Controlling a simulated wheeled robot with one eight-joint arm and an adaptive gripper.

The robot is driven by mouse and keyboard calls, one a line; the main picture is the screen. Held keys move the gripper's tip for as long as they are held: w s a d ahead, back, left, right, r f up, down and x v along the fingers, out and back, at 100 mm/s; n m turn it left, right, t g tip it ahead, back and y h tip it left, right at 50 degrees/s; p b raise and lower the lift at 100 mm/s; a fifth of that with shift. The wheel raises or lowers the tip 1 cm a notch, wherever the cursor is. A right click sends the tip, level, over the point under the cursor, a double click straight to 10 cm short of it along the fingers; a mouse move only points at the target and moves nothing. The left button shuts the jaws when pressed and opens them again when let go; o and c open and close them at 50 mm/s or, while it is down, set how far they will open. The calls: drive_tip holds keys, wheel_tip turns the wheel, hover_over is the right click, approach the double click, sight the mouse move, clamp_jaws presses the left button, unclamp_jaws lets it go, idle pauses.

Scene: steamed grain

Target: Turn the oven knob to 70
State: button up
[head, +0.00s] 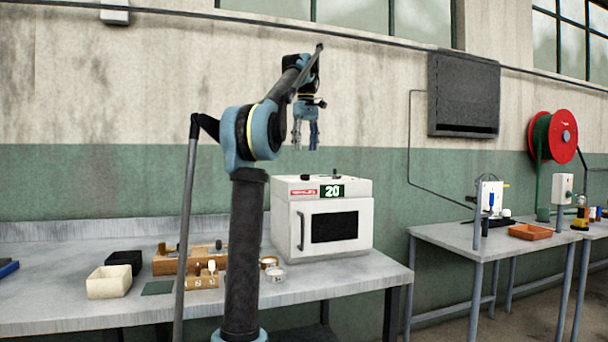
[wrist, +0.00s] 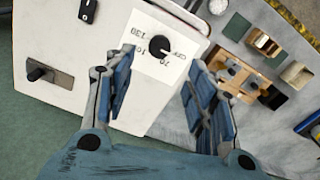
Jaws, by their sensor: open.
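The white oven (head: 283,225) stands on the workbench, with a dark door window and a green display reading 20 (head: 332,191). In the wrist view, the round black oven knob (wrist: 158,46) sits on a white dial plate with printed marks, including OFF, 70 and 130. Which mark it points at is not clear. My gripper (head: 305,143) hangs above the oven top, pointing down, with its fingers apart and empty. In the wrist view my open gripper (wrist: 162,60) has its blue-padded fingers on either side of the knob, seemingly above it and not touching.
A wooden rack (head: 170,266), a cream box (head: 108,283), a black box (head: 125,259) and small jars stand left of the oven. A black switch (wrist: 88,10) and a dark handle (wrist: 40,73) lie left of the dial.

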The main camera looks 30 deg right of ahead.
sight(305, 177)
wheel_tip(305, 177, down, 10)
drive_tip(key=shift+f, duration=0.15)
idle(0.4)
drive_tip(key=shift+c, duration=0.3)
drive_tip(key=c, duration=1)
